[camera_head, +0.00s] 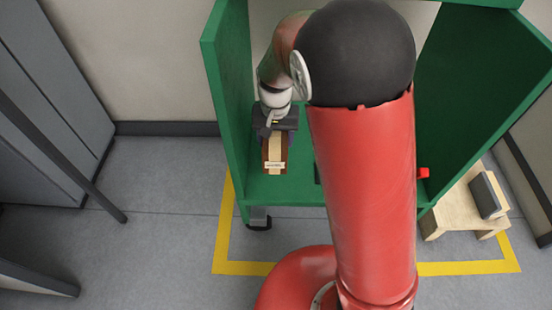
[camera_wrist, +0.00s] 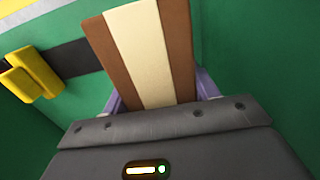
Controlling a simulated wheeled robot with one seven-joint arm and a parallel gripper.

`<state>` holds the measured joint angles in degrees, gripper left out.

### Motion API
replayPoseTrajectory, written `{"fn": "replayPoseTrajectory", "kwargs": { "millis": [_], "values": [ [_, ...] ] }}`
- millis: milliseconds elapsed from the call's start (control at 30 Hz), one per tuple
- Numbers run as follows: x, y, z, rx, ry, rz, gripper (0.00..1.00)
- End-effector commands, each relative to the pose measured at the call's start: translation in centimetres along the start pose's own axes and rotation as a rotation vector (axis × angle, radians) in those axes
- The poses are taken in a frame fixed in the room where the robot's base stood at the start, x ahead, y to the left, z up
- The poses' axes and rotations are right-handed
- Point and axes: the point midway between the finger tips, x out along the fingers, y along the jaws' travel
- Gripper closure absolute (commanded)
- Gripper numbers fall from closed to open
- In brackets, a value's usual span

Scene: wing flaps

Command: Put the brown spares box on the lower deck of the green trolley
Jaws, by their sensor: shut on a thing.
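The brown spares box (camera_head: 273,147) has a cream stripe down its middle and a small pale label. My gripper (camera_head: 275,117) is shut on it, and the box reaches toward the front from the jaws. In the wrist view the box (camera_wrist: 180,50) stands between the two purplish fingers of my gripper (camera_wrist: 160,92). The green trolley (camera_head: 226,90) is around them, and the box shows over its lower deck (camera_head: 300,188), near the left wall. I cannot tell whether the box touches the deck. My arm hides much of the trolley's middle.
A wooden stand (camera_head: 455,210) with a dark grey item (camera_head: 488,195) is beside the trolley at right. A small red part (camera_head: 423,173) is near the right wall. A yellow block (camera_wrist: 32,75) and dark strip (camera_wrist: 78,57) show left in the wrist view. Floor at left is partly clear.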

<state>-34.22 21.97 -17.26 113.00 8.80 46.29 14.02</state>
Motion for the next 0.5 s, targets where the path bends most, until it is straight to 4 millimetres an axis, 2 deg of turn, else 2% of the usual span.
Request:
{"fn": "replayPoseTrajectory", "kwargs": {
  "millis": [33, 100, 367, 500],
  "values": [
    [1.4, 0.0, 0.0, 0.0, -0.003, 0.002, 0.75],
    [2.7, 0.0, 0.0, 0.001, -0.002, 0.001, 0.75],
    [4.7, 0.0, 0.0, 0.0, 0.001, -0.001, 0.75],
    [6.6, 0.0, 0.0, 0.001, -0.001, 0.001, 0.75]
  ]
}}
